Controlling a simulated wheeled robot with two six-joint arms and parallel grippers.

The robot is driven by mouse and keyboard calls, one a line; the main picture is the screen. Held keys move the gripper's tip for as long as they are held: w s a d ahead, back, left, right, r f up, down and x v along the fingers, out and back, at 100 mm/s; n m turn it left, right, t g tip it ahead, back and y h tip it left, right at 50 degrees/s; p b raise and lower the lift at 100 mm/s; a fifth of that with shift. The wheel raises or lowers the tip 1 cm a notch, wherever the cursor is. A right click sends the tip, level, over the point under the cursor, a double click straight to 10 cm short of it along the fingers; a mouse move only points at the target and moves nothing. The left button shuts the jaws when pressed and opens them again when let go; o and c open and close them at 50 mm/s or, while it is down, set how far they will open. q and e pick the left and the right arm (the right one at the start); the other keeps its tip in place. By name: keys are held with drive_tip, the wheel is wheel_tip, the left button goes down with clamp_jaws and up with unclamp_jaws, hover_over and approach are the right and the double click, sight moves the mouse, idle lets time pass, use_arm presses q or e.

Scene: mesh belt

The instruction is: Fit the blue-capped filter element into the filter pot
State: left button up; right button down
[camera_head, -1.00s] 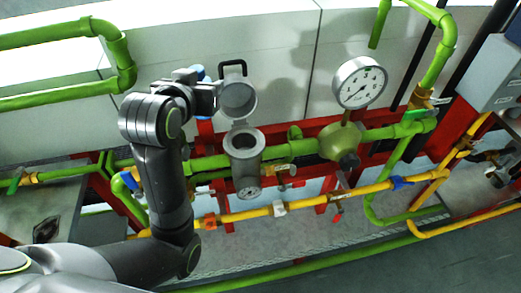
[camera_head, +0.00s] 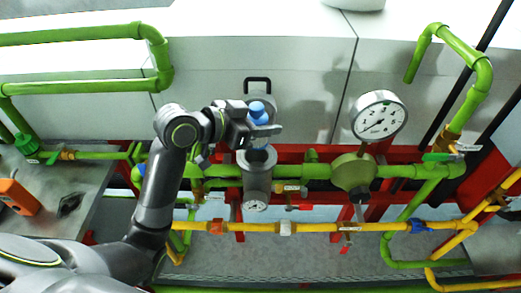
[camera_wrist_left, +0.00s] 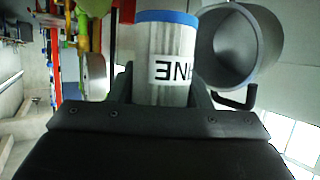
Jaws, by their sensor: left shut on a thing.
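My left gripper (camera_head: 262,130) is shut on the blue-capped filter element (camera_head: 258,113), which shows its blue cap in the head view. In the left wrist view the pale element (camera_wrist_left: 165,45) stands between the fingers (camera_wrist_left: 163,90), with a blue band at its end and a label with dark letters. The grey filter pot (camera_head: 257,182) is open at the top, just below the gripper in the head view. My right gripper is not in view.
The pot's raised lid (camera_head: 246,101) with a black handle (camera_head: 257,80) stands behind the element; it is close beside it in the left wrist view (camera_wrist_left: 232,45). A pressure gauge (camera_head: 378,116), green pipes (camera_head: 315,171) and a yellow pipe (camera_head: 330,228) lie nearby.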

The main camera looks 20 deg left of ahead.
sight(262, 146)
use_arm(q)
wheel_tip(262, 146, down, 2)
drive_tip(key=shift+f, duration=2.2)
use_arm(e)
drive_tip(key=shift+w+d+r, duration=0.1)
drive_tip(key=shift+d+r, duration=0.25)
use_arm(q)
drive_tip(key=shift+f, duration=0.1)
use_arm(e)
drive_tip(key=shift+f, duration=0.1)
use_arm(q)
drive_tip(key=shift+f, duration=0.55)
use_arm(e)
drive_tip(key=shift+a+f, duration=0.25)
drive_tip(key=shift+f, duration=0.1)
use_arm(q)
drive_tip(key=o, duration=0.7)
drive_tip(key=shift+o, duration=0.2)
drive_tip(key=shift+r, duration=0.15)
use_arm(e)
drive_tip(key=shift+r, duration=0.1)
